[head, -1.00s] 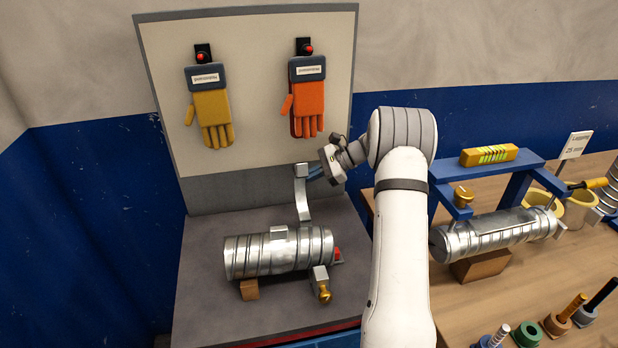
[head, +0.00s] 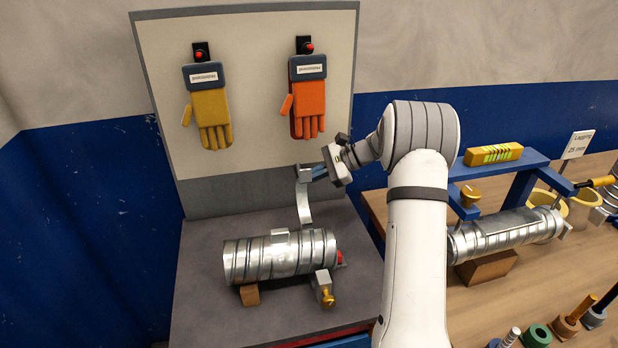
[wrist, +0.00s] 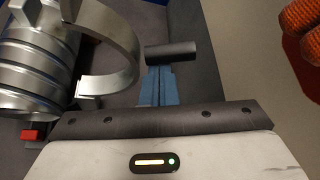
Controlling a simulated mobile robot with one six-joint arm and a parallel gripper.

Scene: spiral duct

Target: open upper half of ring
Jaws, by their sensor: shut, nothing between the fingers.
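The ring's upper half (head: 304,203) is a curved silver band standing up, swung away from the silver spiral duct (head: 262,257). Its top end block (head: 303,172) is beside my gripper (head: 318,173), which is shut and empty. In the wrist view the blue fingers (wrist: 157,86) are together, to the right of the curved band (wrist: 128,55), with a dark cylindrical piece (wrist: 171,53) just beyond their tips. Whether the fingers touch it, I cannot tell. A silver block (head: 322,280) with a brass knob (head: 327,300) sits at the duct's front right. The ring's hinge is hidden.
The duct rests on a wooden block (head: 250,294) on a grey bench (head: 200,310). A back panel (head: 250,130) holds a yellow glove (head: 212,115) and an orange glove (head: 307,105). At right, a wooden table carries a blue frame (head: 500,170) and another duct (head: 505,232).

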